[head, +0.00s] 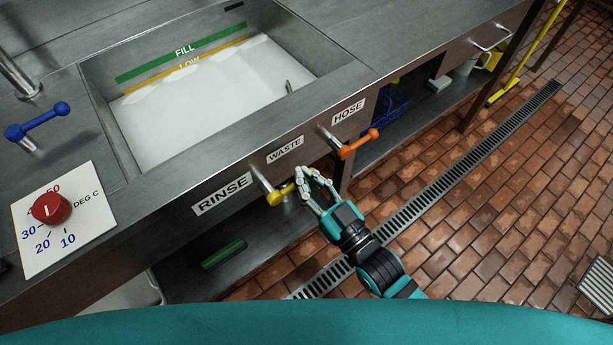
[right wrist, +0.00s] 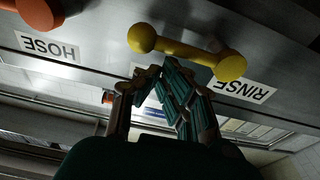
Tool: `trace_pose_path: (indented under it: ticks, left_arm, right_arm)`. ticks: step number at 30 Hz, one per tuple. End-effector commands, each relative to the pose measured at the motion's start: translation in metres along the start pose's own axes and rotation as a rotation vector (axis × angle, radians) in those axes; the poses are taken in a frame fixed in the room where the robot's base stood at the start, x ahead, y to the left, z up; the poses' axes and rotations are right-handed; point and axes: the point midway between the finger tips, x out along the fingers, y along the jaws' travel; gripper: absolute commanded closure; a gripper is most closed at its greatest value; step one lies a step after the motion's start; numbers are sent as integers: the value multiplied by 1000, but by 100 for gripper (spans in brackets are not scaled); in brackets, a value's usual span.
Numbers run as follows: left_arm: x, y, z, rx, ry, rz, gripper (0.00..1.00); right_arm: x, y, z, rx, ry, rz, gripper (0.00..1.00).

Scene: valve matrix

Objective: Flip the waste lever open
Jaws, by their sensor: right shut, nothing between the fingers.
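The waste lever is yellow (head: 279,196) on a metal stem below the WASTE label (head: 285,150) on the sink's front panel. In the right wrist view the yellow lever (right wrist: 185,50) lies crosswise with a rounded knob at each end, just above the fingertips in the picture. My right gripper (head: 306,172) is shut and empty, close to the right end of the lever in the head view. It also shows in the right wrist view (right wrist: 165,75). I cannot tell whether the fingers touch the lever. My left gripper is not in view.
An orange lever (head: 360,144) sits to the right under the HOSE label (head: 348,111). The RINSE label (head: 222,194) is to the left. The sink basin (head: 200,110) holds whitish water. A blue lever (head: 38,121) and red dial (head: 52,208) are at far left. A shelf runs below.

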Motion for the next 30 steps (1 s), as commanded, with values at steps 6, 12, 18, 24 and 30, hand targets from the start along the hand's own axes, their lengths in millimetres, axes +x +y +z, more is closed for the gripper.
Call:
trace_pose_path:
  ticks: [6,12,18,24,30]
  left_arm:
    - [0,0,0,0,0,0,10]
    - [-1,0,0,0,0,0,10]
    - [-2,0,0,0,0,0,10]
    - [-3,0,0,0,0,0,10]
    - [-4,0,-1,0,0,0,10]
  right_arm:
    - [0,0,-1,0,0,0,100]
    - [0,0,0,13,0,2,100]
    - [-1,2,3,55,0,8,100]
    - [-1,3,5,83,0,12,100]
    - [-1,4,7,118,-1,17,100]
